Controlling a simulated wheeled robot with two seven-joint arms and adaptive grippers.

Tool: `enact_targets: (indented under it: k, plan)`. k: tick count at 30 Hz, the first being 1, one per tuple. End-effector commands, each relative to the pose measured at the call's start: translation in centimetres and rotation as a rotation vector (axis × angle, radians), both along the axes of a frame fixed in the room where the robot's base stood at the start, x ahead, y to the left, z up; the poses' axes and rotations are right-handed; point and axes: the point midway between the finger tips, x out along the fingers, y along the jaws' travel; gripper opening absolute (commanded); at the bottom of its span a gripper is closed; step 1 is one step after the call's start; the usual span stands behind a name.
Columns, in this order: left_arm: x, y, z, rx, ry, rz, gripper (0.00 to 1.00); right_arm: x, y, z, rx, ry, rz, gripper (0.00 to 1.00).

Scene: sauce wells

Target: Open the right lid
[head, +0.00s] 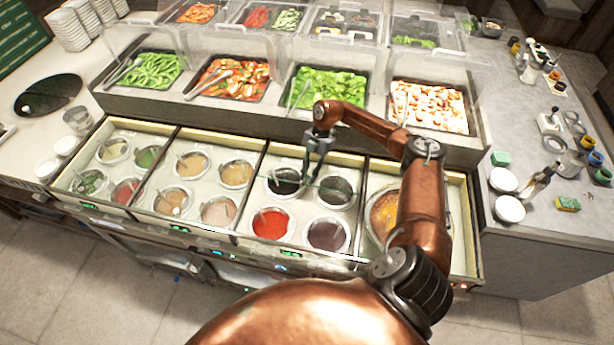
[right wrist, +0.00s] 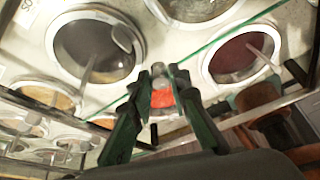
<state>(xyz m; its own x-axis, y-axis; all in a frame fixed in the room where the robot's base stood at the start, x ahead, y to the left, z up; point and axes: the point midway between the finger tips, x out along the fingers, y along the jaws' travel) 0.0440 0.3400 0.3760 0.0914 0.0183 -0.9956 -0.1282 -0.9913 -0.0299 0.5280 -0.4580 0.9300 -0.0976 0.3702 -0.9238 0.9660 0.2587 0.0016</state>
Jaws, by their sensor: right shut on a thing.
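The right lid (right wrist: 235,33) is a clear glass pane; its greenish edge crosses the right wrist view diagonally, with sauce wells visible through and around it. My right gripper (head: 307,172) reaches down over the third counter section, beside the black sauce well (head: 284,184). In the right wrist view its two fingers (right wrist: 160,76) come together at the pane's edge, shut on the lid. The exact grip point is small and partly hidden by the fingers. A red patch shows between the fingers. How far the lid is tilted is hard to tell. My left gripper is not in view.
Red (head: 270,224) and purple (head: 327,235) sauce wells sit in front of the gripper. My right arm covers part of a large orange well (head: 384,212). Vegetable trays (head: 234,80) under clear covers stand behind. White bowls (head: 510,208) sit on the right counter.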

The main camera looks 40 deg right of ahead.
Motion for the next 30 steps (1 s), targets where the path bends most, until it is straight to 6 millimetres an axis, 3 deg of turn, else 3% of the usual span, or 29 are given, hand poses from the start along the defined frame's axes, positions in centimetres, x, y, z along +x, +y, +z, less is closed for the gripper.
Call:
enact_targets:
  k: [4,14,17,30]
  plan:
    - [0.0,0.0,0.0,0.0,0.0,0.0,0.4,0.1,0.1,0.1,0.001,0.0,0.001,0.25]
    - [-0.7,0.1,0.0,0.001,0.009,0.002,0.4,0.1,-0.1,0.4,0.0,0.001,0.001,0.25]
    - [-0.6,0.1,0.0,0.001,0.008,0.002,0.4,0.3,-0.5,1.5,-0.001,0.0,0.002,0.25]
    - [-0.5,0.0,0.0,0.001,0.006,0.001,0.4,1.1,-3.6,9.3,-0.001,-0.002,0.001,0.25]
